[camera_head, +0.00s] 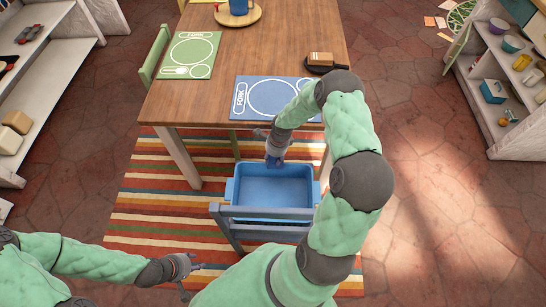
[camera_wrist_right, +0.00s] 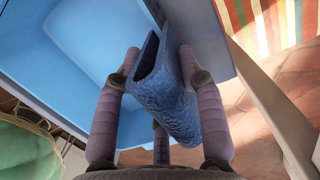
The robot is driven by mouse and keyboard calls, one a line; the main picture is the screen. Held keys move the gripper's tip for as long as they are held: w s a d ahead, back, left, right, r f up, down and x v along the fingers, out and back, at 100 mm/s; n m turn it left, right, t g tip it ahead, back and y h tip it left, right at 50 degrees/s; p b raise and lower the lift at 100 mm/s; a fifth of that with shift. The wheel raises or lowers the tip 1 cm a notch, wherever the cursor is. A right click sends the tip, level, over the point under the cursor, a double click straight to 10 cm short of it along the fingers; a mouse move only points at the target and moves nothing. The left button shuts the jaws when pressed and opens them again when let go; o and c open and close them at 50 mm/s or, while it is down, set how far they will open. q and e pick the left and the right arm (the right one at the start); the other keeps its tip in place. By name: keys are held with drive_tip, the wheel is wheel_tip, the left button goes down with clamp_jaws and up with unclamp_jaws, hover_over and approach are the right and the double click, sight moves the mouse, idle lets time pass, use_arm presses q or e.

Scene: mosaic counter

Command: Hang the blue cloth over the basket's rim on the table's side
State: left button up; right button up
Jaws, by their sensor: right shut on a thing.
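The blue basket (camera_head: 272,188) stands open on a blue chair at the table's near side. Its interior also fills the upper left of the right wrist view (camera_wrist_right: 65,75). My right gripper (camera_head: 275,155) is at the basket's table side. It is shut on the folded blue cloth (camera_wrist_right: 165,95), which hangs between its fingers right beside the basket wall. I cannot tell whether the cloth straddles the rim or touches it. In the head view the cloth is mostly hidden by the gripper. My left gripper (camera_head: 190,278) is open and empty, low at the left, away from the basket.
The wooden table (camera_head: 205,105) carries a green placemat (camera_head: 190,52), a blue placemat (camera_head: 255,98), a blue mug (camera_head: 239,6) on a board and a dark pan (camera_head: 325,66). A blue chair (camera_head: 262,213) is under the basket. Shelves stand left and right; a striped rug covers the floor.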

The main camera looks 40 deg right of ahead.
drive_tip(key=shift+f+b, duration=3.55)
drive_tip(key=shift+f, duration=0.8)
drive_tip(key=o, duration=1.2)
drive_tip(key=r, duration=0.4)
drive_tip(key=d+r, duration=0.1)
drive_tip(key=r, duration=0.3)
drive_tip(key=s+r, duration=0.1)
drive_tip(key=r, duration=0.2)
drive_tip(key=shift+s+d+r, duration=0.1)
drive_tip(key=shift+d+r, duration=0.05)
drive_tip(key=shift+r, duration=0.25)
